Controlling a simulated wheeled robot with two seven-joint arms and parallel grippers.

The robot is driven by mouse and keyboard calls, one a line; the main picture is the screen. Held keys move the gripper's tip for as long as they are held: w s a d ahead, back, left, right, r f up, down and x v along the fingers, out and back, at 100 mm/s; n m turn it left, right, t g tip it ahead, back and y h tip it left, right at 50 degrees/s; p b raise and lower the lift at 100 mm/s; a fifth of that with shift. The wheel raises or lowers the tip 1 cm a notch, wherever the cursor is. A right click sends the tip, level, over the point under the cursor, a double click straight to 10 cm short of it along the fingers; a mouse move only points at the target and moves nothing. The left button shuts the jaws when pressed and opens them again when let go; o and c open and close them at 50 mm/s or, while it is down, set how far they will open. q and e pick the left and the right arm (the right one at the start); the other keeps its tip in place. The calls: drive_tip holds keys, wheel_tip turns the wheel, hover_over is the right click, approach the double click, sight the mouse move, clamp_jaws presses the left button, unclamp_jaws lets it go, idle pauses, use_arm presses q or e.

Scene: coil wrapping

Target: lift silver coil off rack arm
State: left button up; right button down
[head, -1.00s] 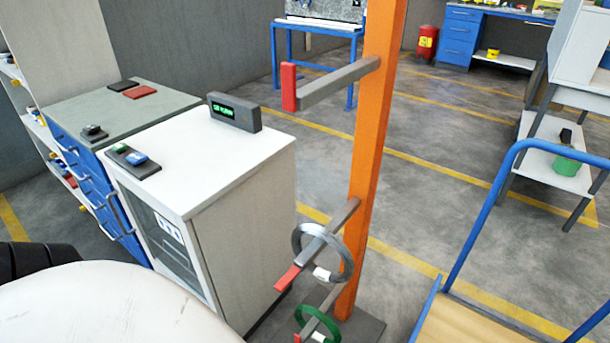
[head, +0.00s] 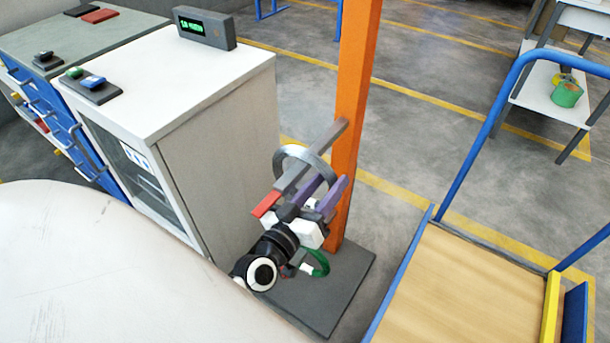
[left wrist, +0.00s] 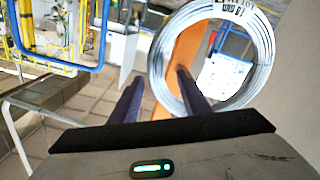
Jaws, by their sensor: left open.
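The silver coil (head: 322,164) hangs around a grey rack arm (head: 297,179) with a red tip, on the orange post (head: 357,90). In the left wrist view the coil (left wrist: 266,50) is a large wire ring with a white tag, at upper right. My left gripper (head: 335,180) is open, with its purple fingers just below and beside the coil. In the left wrist view the right finger overlaps the coil's lower left part; the left finger (left wrist: 130,98) is apart from it. I cannot tell whether they touch. My right gripper is not in view.
A green coil (head: 321,264) hangs lower, partly hidden by my left arm. A white-topped cabinet (head: 180,65) stands close on the left. A cart with a wooden deck (head: 450,290) and blue rail stands on the right. Floor between post and cart is clear.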

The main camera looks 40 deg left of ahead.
use_arm(q)
drive_tip(key=w, duration=0.5)
drive_tip(key=shift+w, duration=0.4)
drive_tip(key=shift+c, duration=0.2)
clamp_jaws()
drive_tip(key=shift+r, duration=0.15)
